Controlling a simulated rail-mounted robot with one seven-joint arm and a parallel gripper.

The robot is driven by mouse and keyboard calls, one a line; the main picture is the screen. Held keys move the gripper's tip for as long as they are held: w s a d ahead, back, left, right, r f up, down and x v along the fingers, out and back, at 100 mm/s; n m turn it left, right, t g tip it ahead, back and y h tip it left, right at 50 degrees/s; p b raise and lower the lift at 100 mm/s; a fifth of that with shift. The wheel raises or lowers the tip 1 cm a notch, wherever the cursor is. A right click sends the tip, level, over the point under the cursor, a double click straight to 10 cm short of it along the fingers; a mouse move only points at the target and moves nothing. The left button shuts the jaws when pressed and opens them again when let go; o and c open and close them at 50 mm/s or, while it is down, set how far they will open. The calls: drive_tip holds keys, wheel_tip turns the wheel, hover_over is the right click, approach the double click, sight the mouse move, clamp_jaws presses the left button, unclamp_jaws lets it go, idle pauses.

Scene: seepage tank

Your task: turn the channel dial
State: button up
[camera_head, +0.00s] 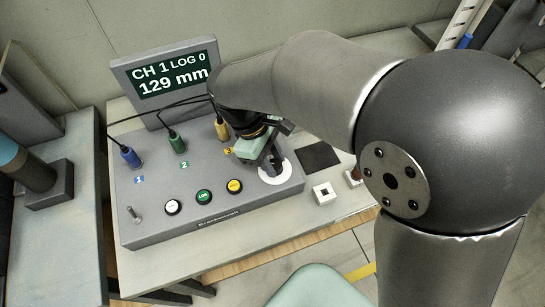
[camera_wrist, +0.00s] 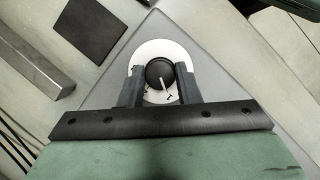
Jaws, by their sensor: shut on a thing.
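The channel dial is a round black knob with a white pointer line (camera_wrist: 158,72), seen in the wrist view on a white disc (camera_wrist: 150,50). The disc also shows in the head view (camera_head: 284,176) at the right end of the grey readout box (camera_head: 150,226), where my gripper mostly hides the knob. My gripper (camera_wrist: 161,83) has a dark finger on each side of the knob and is shut on it. The pointer line slants toward the lower right in the wrist view. The screen (camera_head: 174,74) reads "CH 1 LOG 0" and "129 mm".
Blue (camera_head: 130,156), green (camera_head: 177,143) and yellow (camera_head: 222,129) plugs with black cables stand behind the white (camera_head: 172,207), green (camera_head: 204,197) and yellow (camera_head: 234,186) buttons. A metal toggle (camera_head: 134,214) sits front left. A black square (camera_head: 319,156) and a white block (camera_head: 324,193) lie to the right.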

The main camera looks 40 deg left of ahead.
drive_tip(key=shift+m, duration=0.3)
drive_tip(key=m+g, duration=0.1)
drive_tip(key=m, duration=0.1)
drive_tip(key=shift+w+m+p, duration=0.15)
drive_tip(key=shift+m+p, duration=0.15)
drive_tip(key=m+g, duration=0.1)
drive_tip(key=m, duration=0.2)
drive_tip(key=shift+w+m+g, duration=0.1)
drive_tip(key=shift+m+g, duration=0.2)
drive_tip(key=m+g, duration=0.1)
drive_tip(key=m, duration=0.2)
drive_tip(key=m+g+y, duration=0.1)
drive_tip(key=m, duration=0.2)
drive_tip(key=shift+w, duration=0.15)
drive_tip(key=m+y, duration=0.1)
drive_tip(key=m, duration=0.2)
drive_tip(key=m+g+y, duration=0.1)
drive_tip(key=m, duration=0.2)
drive_tip(key=shift+d, duration=0.2)
drive_tip(key=m+y, duration=0.2)
drive_tip(key=m, duration=0.3)
drive_tip(key=shift+d, duration=0.1)
drive_tip(key=o, duration=1)
